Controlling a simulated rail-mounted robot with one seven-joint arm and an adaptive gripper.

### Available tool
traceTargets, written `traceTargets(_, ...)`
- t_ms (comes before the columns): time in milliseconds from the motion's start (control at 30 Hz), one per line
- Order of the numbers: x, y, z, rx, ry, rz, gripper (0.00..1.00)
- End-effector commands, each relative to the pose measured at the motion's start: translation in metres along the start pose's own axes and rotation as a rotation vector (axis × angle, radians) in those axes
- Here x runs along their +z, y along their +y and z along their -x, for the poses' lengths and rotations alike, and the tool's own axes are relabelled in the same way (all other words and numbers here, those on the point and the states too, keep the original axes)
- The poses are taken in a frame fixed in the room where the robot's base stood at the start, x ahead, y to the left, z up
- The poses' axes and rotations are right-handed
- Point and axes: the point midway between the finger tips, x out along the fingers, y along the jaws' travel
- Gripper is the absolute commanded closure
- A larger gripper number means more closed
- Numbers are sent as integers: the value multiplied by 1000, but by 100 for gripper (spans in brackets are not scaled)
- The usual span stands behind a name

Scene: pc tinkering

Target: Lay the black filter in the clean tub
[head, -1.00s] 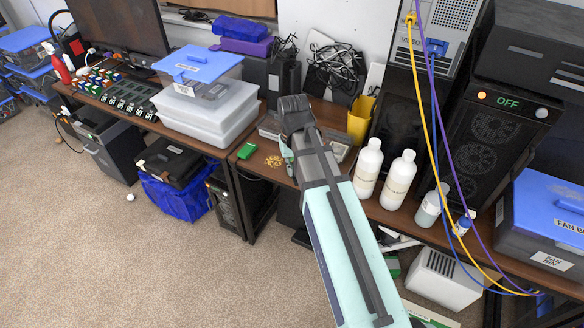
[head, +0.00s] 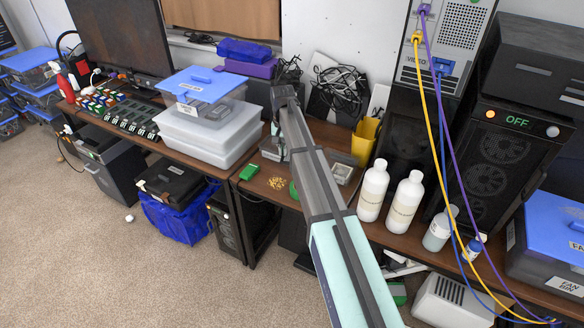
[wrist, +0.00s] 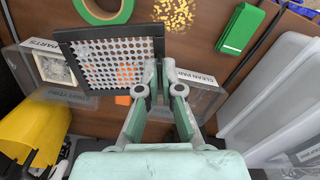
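My gripper (wrist: 159,80) is shut on the right edge of the black filter (wrist: 72,52), a square dark frame with a perforated mesh. The filter is held above the table and covers much of what lies below. The clean tub (wrist: 206,98), labelled "CLEAN PAR…", is partly hidden behind my fingers, below and right of the filter. Another tub (wrist: 35,70), with a label ending "PARTS", shows at the left, partly covered by the filter. In the head view, my arm hides the fingers and the filter; one grey tub (head: 342,172) shows right of the arm.
Green tape (wrist: 103,8), gold bits (wrist: 172,12) and a green block (wrist: 241,28) lie on the table. A yellow holder (head: 364,140), two white bottles (head: 373,190) (head: 405,200) and stacked clear bins (head: 210,130) stand around. Cables hang at the right.

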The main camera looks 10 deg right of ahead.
Motion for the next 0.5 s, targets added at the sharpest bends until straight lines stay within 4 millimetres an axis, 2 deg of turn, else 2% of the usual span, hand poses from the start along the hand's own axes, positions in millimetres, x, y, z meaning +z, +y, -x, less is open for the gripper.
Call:
traceTargets(33, -30, -14, -8, -1, 1, -30, 100)
traceTargets(200, -86, -44, -26, -3, 2, -132, 100)
traceTargets(400, -137, -72, -43, -7, 5, -228, 100)
traceTargets(500, -154, -81, -50, -8, 6, -261, 100)
